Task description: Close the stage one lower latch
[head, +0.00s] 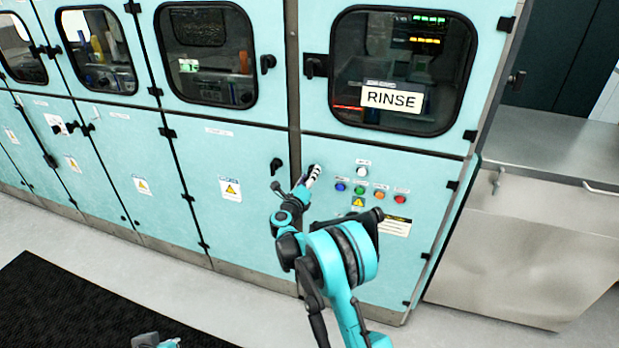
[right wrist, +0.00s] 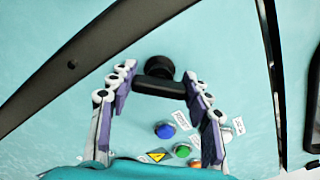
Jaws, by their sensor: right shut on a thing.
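My right gripper (head: 313,172) is at the upper left part of the lower door (head: 330,235) under the RINSE window. In the right wrist view, its fingers (right wrist: 160,78) are on both sides of a black latch (right wrist: 158,84) with a round hub, and they are shut on it. The latch lies crosswise between the fingers there. In the head view the gripper hides this latch. A small piece of my left arm (head: 155,341) shows at the bottom edge; its jaws cannot be made out.
Coloured buttons (head: 359,190) and a white one sit just right of my right gripper. Another black latch (head: 276,166) is on the neighbouring lower door. The RINSE window (head: 400,70) is above. A metal counter (head: 530,230) stands at right. The floor in front is clear around a black mat (head: 80,310).

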